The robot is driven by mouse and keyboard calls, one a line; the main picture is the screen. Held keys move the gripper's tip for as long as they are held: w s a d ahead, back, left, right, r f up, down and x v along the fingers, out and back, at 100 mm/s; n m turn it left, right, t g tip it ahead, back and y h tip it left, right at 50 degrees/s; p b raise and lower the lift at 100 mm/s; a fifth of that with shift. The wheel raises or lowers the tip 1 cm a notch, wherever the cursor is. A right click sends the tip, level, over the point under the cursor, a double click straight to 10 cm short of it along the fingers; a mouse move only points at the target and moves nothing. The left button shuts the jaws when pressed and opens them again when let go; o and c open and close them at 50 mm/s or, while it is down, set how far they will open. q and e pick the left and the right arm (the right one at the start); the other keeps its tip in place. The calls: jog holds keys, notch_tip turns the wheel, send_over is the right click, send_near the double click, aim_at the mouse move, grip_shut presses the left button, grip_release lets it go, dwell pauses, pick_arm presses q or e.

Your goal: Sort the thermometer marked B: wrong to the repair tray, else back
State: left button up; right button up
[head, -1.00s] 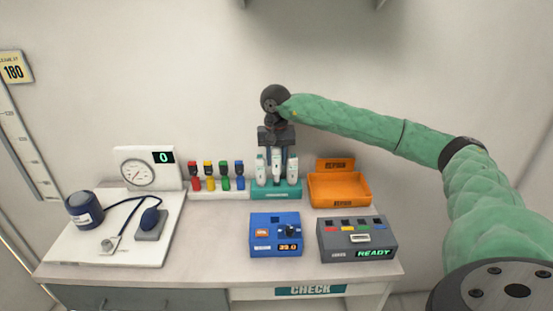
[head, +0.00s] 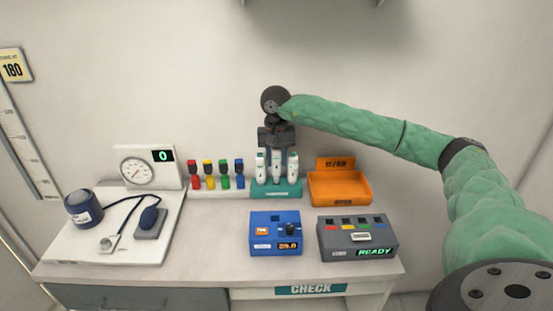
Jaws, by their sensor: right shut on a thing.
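Three white thermometers stand upright in a teal rack (head: 277,190) at the back of the desk. My right gripper (head: 277,152) points down over the rack and is shut on the middle thermometer (head: 277,168), which still stands in its place. The other two are the left thermometer (head: 261,168) and the right thermometer (head: 293,168). Their letter marks are too small to read. The orange repair tray (head: 338,188) is right of the rack and looks empty. My left gripper is not in view.
A blue device (head: 275,234) with a small display and a grey box (head: 357,238) reading READY stand in front. Red, yellow, green and blue items (head: 217,176) stand left of the rack.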

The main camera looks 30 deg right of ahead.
aim_at(276, 149)
jog(key=shift+f+b, duration=1.2)
jog(key=shift+f, duration=0.3)
jog(key=o, duration=1.1)
notch_tip(276, 149, up, 6)
jog(key=shift+r+b, duration=0.15)
jog(key=shift+b, duration=0.85)
jog(key=shift+r, duration=0.8)
